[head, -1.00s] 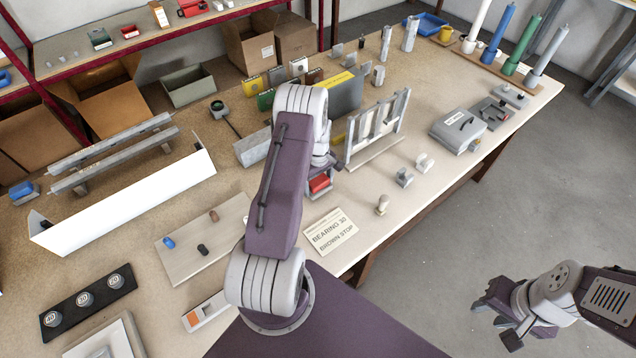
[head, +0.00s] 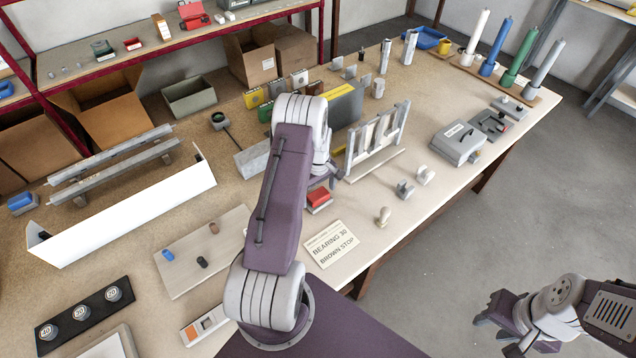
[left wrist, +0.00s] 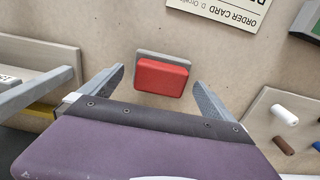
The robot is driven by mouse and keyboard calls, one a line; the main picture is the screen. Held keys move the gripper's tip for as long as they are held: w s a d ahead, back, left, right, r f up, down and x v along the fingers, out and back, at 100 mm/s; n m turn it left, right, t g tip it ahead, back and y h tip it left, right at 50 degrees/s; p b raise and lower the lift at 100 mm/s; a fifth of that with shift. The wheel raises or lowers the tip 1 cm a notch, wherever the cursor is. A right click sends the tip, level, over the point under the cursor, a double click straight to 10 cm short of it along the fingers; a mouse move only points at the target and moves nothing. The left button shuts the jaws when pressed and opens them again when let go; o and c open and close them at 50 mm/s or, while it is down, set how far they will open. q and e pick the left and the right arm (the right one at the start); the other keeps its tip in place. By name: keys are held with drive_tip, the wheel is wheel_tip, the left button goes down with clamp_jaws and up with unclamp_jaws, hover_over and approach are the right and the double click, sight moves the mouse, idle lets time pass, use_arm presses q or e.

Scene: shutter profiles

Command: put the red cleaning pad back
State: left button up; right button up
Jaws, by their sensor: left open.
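The red cleaning pad (head: 318,196) has a grey base and rests on the bench, behind the order card. In the left wrist view the red pad (left wrist: 161,78) lies below and between the fingertips, with a gap on both sides. My left gripper (left wrist: 159,76) is open and empty above it. In the head view my left gripper (head: 326,172) is largely hidden behind my own arm. My right gripper (head: 502,322) hangs over the floor, off the bench; its jaw opening is unclear.
An order card (head: 332,244) lies in front of the pad. A slotted upright frame (head: 376,140) stands close behind it. Small light-coloured knobs (head: 384,216) stand to the right. A board with small pegs (head: 188,270) lies to the left. A grey case (head: 459,142) sits further right.

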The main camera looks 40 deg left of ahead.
sight(318, 194)
use_arm(q)
wheel_tip(318, 194, up, 10)
drive_tip(key=b, duration=0.2)
drive_tip(key=s+d+r+m, duration=0.35)
drive_tip(key=d+m, duration=0.25)
drive_tip(key=d, duration=0.4)
drive_tip(key=s+d+f+m+t+b, duration=0.1)
drive_tip(key=s+d+m+b, duration=0.1)
drive_tip(key=s+d+m, duration=0.6)
drive_tip(key=s+d, duration=0.1)
drive_tip(key=s, duration=0.3)
drive_tip(key=shift+s+d+f+m+b, duration=0.15)
drive_tip(key=shift+d+f+m+b, duration=0.15)
drive_tip(key=shift+f+b, duration=0.1)
